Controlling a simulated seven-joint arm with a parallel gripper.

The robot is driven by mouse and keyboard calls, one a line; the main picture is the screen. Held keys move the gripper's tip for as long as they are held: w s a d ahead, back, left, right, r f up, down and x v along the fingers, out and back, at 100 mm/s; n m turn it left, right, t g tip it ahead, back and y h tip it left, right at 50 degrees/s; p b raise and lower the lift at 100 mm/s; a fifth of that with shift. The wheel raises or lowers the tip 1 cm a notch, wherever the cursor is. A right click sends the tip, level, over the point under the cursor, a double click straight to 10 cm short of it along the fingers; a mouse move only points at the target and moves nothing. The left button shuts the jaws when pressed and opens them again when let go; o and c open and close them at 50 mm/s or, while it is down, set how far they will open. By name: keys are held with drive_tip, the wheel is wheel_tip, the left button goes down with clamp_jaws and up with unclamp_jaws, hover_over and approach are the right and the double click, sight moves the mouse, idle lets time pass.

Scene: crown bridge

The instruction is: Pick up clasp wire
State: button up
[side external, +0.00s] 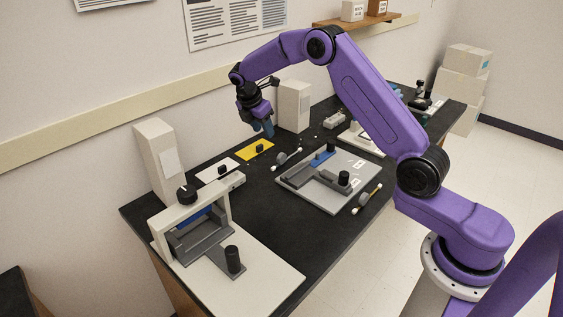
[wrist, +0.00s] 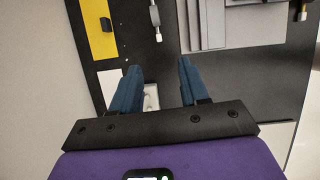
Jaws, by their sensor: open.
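I cannot tell for sure which thing is the clasp wire. A yellow card (side external: 247,155) bears a small black block (side external: 260,148); the card also shows at the upper left of the wrist view (wrist: 97,38). A short rod with pale ends (side external: 286,159) lies right of the yellow card. My gripper (side external: 264,130) is open above the bench near the yellow card. In the wrist view nothing shows held between its fingers (wrist: 158,66).
A grey stepped fixture (side external: 300,183) sits right of the rod, with a second rod (side external: 367,198) near its right side. A white-framed press (side external: 160,217) stands at the front left. Pale upright boxes (side external: 158,160) (side external: 294,105) stand along the wall. Bare black bench shows in front.

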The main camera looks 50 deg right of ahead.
drive_tip(key=d, duration=0.2)
approach(280, 157)
drive_tip(key=x, duration=0.5)
drive_tip(key=shift+s+a+f, duration=0.1)
drive_tip(key=shift+a, duration=0.25)
drive_tip(key=shift+d+x, duration=0.2)
drive_tip(key=shift+x, duration=1.1)
drive_tip(key=shift+d+x, duration=0.15)
drive_tip(key=shift+x, duration=1.15)
clamp_jaws()
